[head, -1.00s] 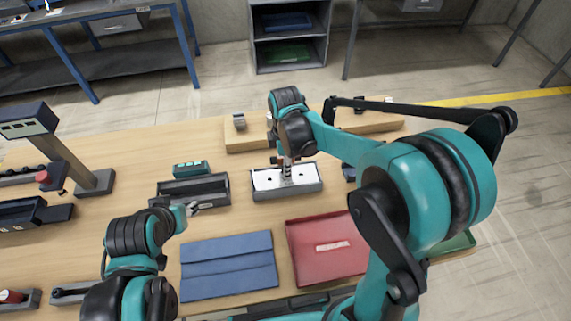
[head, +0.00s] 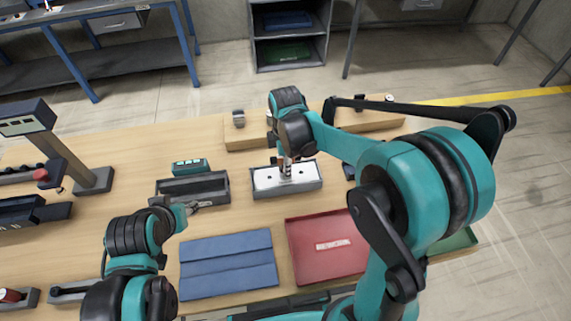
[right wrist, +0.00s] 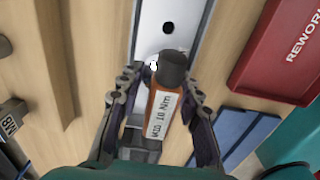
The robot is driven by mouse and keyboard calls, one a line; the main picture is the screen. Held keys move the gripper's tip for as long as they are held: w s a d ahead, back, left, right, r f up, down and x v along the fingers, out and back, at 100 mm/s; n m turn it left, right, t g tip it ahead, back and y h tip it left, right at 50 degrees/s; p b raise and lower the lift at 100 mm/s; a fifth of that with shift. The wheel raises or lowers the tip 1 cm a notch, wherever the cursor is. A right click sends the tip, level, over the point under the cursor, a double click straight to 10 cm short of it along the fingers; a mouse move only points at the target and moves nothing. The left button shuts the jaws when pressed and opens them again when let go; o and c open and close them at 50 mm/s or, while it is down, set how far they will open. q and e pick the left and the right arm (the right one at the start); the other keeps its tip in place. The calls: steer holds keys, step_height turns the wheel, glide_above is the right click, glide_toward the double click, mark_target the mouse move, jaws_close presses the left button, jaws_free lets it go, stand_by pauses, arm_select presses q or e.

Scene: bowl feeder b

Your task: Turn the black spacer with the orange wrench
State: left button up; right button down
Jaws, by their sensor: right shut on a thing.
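The orange wrench (right wrist: 163,108) is in my right gripper (right wrist: 162,92). It has a white torque label and a dark, round end facing the camera. The right gripper is shut on it, with one finger on each side. In the head view, the right gripper (head: 286,163) is over the white plate in a grey tray (head: 287,189). The plate (right wrist: 177,18) with a dark hole also shows in the right wrist view. I cannot make out the black spacer. My left gripper (head: 194,207) is small beside the dark bin, and its jaws are unclear.
A dark open bin (head: 192,197) stands left of the tray, with a teal box (head: 190,167) behind it. A red rework tray (head: 330,268) and a blue mat (head: 228,283) lie in front. A wooden ledge (head: 250,141) runs behind.

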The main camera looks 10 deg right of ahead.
steer(key=shift+m, duration=1.2)
steer(key=shift+n, duration=0.7)
steer(key=shift+r, duration=0.15)
steer(key=shift+r+p, duration=1.9)
steer(key=shift+r, duration=0.45)
steer(key=shift+f, duration=0.1)
